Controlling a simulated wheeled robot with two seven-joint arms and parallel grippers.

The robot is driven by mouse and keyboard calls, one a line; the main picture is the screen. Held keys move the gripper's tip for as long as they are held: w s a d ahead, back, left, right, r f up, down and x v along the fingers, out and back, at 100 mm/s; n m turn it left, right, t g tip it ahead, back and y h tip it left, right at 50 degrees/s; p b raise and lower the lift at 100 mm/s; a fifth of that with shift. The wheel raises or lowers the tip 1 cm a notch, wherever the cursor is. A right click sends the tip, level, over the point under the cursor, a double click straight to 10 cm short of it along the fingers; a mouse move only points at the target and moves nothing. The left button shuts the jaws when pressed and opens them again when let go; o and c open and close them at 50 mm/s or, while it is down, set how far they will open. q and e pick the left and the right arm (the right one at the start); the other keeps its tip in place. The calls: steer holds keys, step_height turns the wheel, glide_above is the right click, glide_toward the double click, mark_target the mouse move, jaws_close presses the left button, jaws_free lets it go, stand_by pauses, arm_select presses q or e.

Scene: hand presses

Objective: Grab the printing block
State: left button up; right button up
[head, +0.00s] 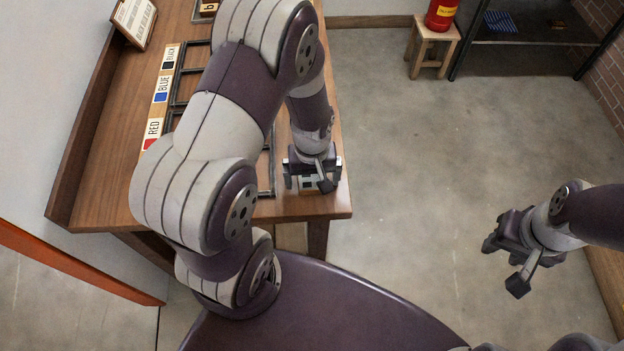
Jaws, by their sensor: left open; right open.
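My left gripper (312,178) is open and points down near the right front corner of the wooden table (330,205). A small light block with a dark mark, perhaps the printing block (308,184), sits at the gripper's fingers and is partly hidden by them. I cannot tell whether the fingers touch it. Another block marked "b" (208,9) lies in a dark holder at the table's far edge. My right gripper (512,262) is open and empty over the bare floor at the right.
Dark metal frames (184,103) lie on the table, mostly behind my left arm. A label strip (161,97) reads RED, BLUE, BLACK. A sign (134,20) stands at the back left. A red canister (441,14) is on a stool (431,48). The floor between is clear.

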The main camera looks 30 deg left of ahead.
arm_select(q)
steer(key=shift+d, duration=0.1)
steer(key=c, duration=1.1)
steer(key=shift+w+r, duration=0.1)
steer(key=shift+r, duration=0.05)
